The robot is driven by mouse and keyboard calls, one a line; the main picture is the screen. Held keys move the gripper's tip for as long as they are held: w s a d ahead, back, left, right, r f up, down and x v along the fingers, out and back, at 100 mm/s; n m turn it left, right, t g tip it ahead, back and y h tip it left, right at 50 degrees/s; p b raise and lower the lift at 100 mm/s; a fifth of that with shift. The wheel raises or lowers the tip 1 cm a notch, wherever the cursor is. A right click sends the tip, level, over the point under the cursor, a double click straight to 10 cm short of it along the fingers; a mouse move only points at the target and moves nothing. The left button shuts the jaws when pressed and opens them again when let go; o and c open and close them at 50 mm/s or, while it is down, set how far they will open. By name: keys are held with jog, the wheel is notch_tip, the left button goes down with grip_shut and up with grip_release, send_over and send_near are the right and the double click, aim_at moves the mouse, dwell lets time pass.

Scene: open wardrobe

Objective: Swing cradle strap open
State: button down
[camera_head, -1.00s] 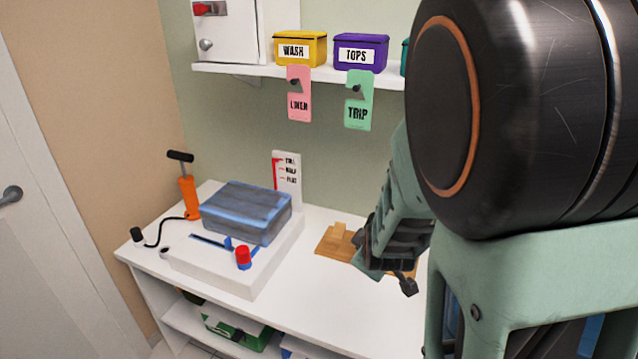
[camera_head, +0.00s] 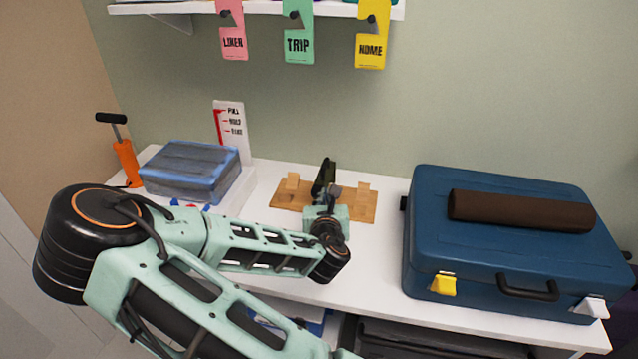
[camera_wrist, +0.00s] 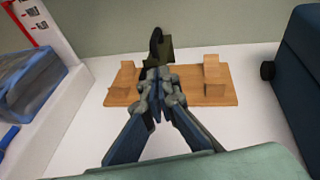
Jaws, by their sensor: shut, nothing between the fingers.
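The wooden cradle (camera_head: 360,206) stands on the white counter against the wall; it also shows in the wrist view (camera_wrist: 215,94). It has a flat base and small wooden uprights. A dark strap (camera_head: 324,176) stands up at the cradle's middle, and in the wrist view (camera_wrist: 165,50) it rises with a rounded black end at the top. My gripper (camera_wrist: 157,78) is shut and empty, pointing at the cradle with its tips just in front of the strap's lower part. I cannot tell whether they touch. The gripper covers the strap's foot.
A blue suitcase (camera_head: 440,230) with a brown roll (camera_head: 520,210) on top stands to the right. A bagged grey-blue bundle (camera_head: 185,168) and an orange pump (camera_head: 126,160) are at the left. Tags hang from the shelf (camera_head: 260,7) above. Bare counter lies before the cradle.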

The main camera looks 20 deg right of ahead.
aim_at(323, 185)
jog(key=shift+n, duration=0.8)
jog(key=x, duration=1)
jog(key=shift+w+a+r, duration=0.1)
jog(key=shift+w+a, duration=0.2)
jog(key=shift+a, duration=0.05)
jog(key=shift+r, duration=0.1)
jog(key=shift+w+d+r+p, duration=0.1)
jog(key=shift+w+r+p, duration=0.05)
jog(key=shift+r+p, duration=0.25)
jog(key=shift+w+d+y+p, duration=0.1)
jog(key=shift+y+p, duration=0.2)
